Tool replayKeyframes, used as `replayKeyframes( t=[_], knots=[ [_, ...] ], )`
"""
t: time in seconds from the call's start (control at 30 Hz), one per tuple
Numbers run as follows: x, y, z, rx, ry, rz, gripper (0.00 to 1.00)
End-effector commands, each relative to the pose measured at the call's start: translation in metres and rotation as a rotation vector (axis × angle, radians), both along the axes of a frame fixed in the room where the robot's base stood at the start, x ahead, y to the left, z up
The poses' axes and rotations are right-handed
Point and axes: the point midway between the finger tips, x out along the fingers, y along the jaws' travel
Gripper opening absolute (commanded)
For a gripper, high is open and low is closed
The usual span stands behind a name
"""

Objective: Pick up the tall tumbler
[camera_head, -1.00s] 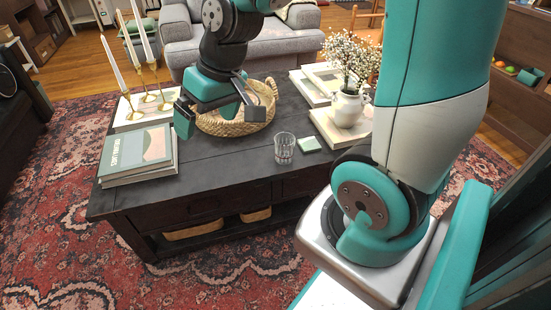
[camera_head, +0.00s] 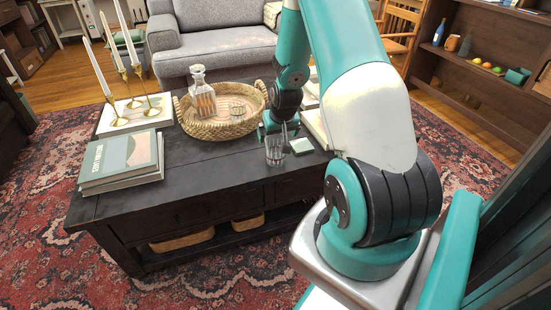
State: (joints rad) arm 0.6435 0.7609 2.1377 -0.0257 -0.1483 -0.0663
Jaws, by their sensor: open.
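The tall tumbler (camera_head: 275,153) is a clear glass standing upright near the front edge of the dark coffee table (camera_head: 200,175). My gripper (camera_head: 277,132) is open and low over the table, just behind the tumbler in the picture. Its fingers point down around the level of the tumbler's rim. I cannot tell whether they touch or straddle the glass. No object shows held in the jaws.
A pale green coaster (camera_head: 302,146) lies right of the tumbler. A woven tray (camera_head: 222,130) holds a decanter (camera_head: 202,95) and a short glass (camera_head: 237,108). Books (camera_head: 122,163) and candlesticks (camera_head: 137,80) stand left. The table's front middle is clear.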

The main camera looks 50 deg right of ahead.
Motion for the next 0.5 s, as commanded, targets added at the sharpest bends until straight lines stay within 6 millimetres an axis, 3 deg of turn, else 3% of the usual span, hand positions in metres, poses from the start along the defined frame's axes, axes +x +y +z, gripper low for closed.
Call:
replayKeyframes(
  t=[0.23, 0.5],
  knots=[
    [0.006, -0.004, -0.019, -0.001, -0.001, 0.0, 1.0],
    [0.018, -0.011, -0.057, 0.0, 0.0, 0.0, 1.0]
  ],
)
